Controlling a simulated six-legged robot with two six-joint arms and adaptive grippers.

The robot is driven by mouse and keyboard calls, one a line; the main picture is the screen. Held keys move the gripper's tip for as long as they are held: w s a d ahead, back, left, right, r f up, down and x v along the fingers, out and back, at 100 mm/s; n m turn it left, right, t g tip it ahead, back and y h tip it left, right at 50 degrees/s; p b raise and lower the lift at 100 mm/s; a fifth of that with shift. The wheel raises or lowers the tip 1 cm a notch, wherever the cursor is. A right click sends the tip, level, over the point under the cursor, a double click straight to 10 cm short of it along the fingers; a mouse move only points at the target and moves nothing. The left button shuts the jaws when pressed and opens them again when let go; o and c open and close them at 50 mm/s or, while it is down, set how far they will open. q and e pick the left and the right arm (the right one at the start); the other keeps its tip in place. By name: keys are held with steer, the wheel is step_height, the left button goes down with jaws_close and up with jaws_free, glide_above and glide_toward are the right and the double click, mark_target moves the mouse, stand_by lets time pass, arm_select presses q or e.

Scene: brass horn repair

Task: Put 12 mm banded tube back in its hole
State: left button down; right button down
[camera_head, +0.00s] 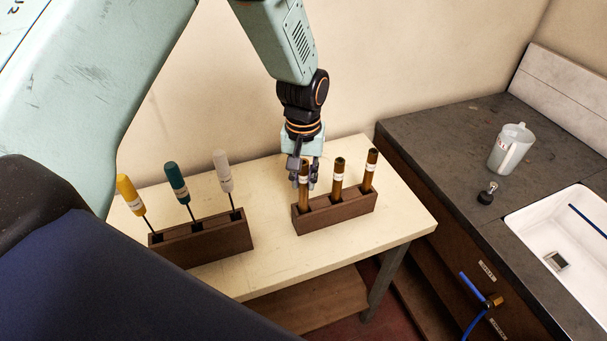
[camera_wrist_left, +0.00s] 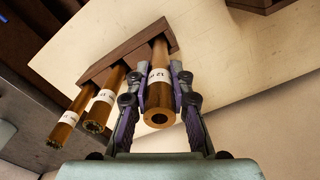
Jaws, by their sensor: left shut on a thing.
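The tube rack (camera_head: 340,212) is a dark wooden block on the cream table, with three brass-brown tubes standing in a row in it. My left gripper (camera_head: 305,178) is shut on the leftmost tube (camera_head: 304,188), which has a white band. In the left wrist view, the gripper (camera_wrist_left: 160,100) has a finger on either side of this tube (camera_wrist_left: 159,98). Its band seems to read 12 upside down. Its far end meets the rack (camera_wrist_left: 125,52) and looks to be in the end hole; how deep is hidden. My right gripper is not in view.
The other banded tubes, middle (camera_head: 338,180) and right (camera_head: 370,170), stand close beside the held one. A second rack (camera_head: 205,242) at left holds yellow, teal and pale-handled tools. A dark counter (camera_head: 450,135) with a jug (camera_head: 510,148) and sink adjoins at right. The table behind the racks is clear.

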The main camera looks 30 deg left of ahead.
arm_select(q)
steer(key=shift+f+b, duration=0.55)
steer(key=shift+f, duration=0.65)
steer(key=c, duration=1.1)
jaws_free()
steer(key=shift+r, duration=0.1)
step_height(320, 180, up, 12)
